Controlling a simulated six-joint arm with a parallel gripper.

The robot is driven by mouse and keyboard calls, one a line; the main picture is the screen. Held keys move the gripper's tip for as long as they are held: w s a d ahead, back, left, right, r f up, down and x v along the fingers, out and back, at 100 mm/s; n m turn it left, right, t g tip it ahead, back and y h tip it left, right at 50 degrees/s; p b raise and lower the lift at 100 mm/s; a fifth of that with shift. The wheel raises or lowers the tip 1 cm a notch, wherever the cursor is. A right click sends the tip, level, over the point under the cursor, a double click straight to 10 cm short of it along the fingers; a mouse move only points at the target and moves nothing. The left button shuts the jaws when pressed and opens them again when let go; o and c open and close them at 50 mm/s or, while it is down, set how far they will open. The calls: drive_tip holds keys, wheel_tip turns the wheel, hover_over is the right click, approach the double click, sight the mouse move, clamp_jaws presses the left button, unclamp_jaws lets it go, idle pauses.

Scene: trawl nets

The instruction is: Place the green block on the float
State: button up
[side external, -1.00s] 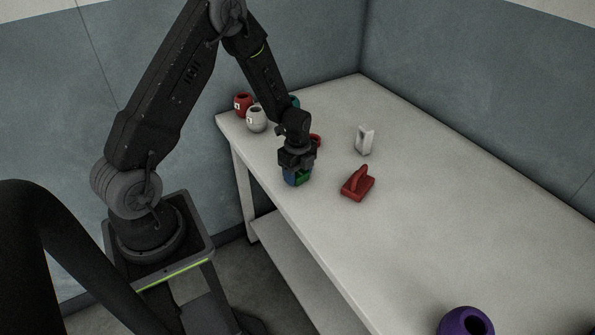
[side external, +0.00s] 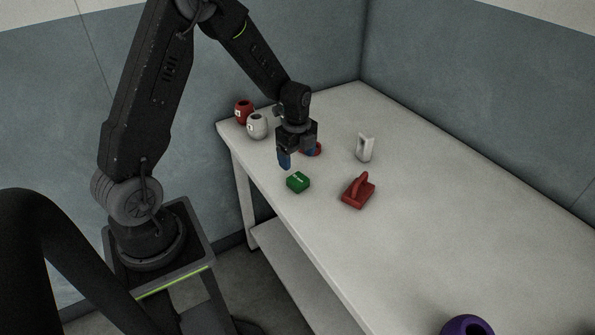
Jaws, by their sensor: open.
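The green block (side external: 298,182) lies flat on the white table near its left edge, with pale markings on its top. My gripper (side external: 298,159) is above and slightly behind it, pointing down with blue fingertips apart and nothing between them. The gripper and block are apart. Several round, hollow, float-like things are in view: a red one (side external: 243,112) and a white one (side external: 257,126) at the far left corner, and a purple one (side external: 467,327) cut off at the bottom edge. I cannot tell which is the task's float.
A red piece with an upright handle (side external: 358,191) stands right of the block. A white upright piece with a slot (side external: 365,148) stands behind it. A red round thing (side external: 317,149) is partly hidden by my gripper. The table's (side external: 440,220) middle and right are clear.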

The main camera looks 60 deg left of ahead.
drive_tip(key=s+d+r+n+t, duration=0.1)
drive_tip(key=d+r+n, duration=0.1)
drive_tip(key=r, duration=0.5)
drive_tip(key=s+d+r+n+t, duration=0.1)
drive_tip(key=s+d+r+n, duration=0.15)
drive_tip(key=r, duration=0.35)
drive_tip(key=s+d+r+n+t, duration=0.3)
drive_tip(key=s+d+r+n, duration=0.7)
drive_tip(key=s, duration=0.4)
drive_tip(key=shift+d, duration=0.2)
drive_tip(key=shift+o, duration=0.6)
drive_tip(key=shift+s+d+n+t, duration=0.25)
drive_tip(key=shift+s+n, duration=0.25)
drive_tip(key=shift+n, duration=0.25)
drive_tip(key=shift+a, duration=0.1)
